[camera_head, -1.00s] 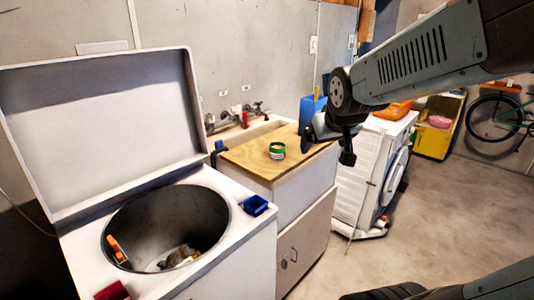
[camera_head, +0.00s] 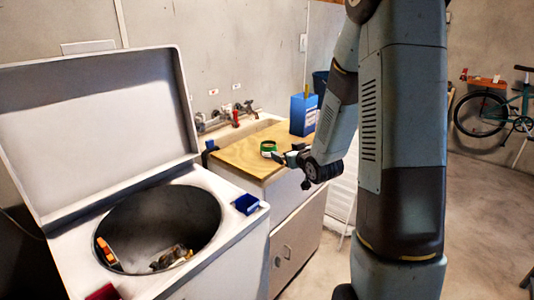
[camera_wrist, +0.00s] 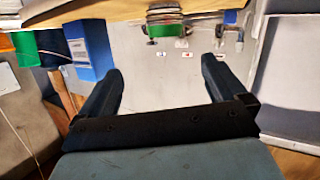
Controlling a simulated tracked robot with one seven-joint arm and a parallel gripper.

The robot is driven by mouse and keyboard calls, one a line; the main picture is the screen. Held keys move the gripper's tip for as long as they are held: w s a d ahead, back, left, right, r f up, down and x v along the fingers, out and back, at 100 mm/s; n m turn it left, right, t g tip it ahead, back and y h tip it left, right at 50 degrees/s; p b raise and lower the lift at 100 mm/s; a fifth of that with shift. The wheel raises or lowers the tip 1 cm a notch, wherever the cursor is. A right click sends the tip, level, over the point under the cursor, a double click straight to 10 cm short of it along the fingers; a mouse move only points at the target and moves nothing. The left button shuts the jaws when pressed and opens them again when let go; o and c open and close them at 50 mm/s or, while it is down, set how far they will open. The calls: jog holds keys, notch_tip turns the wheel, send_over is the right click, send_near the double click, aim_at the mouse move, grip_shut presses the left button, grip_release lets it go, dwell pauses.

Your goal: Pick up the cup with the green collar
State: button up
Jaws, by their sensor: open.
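The cup with the green collar (camera_head: 268,148) stands on the wooden board over the sink counter. My gripper (camera_wrist: 159,68) is open, with nothing between the fingers. I cannot tell the exact distance to the cup.
The wooden board (camera_head: 235,155) is otherwise mostly clear. A blue box (camera_head: 303,114) stands at its back right. Taps (camera_head: 229,117) are on the wall behind. An open-lidded washer (camera_head: 225,190) is at left, with a small blue tray (camera_head: 247,204) on its rim.

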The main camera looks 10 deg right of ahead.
jog(key=t+y, duration=0.1)
jog(key=t, duration=0.1)
send_near(270, 148)
jog(key=s+d, duration=0.2)
notch_tip(270, 148, down, 2)
jog(key=shift+t+y, duration=0.3)
jog(key=shift+t, duration=0.1)
jog(key=x, duration=0.7)
jog(key=shift+w+a+f, duration=0.1)
jog(key=shift+w+a, duration=0.15)
jog(key=shift+a, duration=0.05)
jog(key=shift+x, duration=3.05)
jog(key=c, duration=1.1)
jog(key=shift+r, duration=0.25)
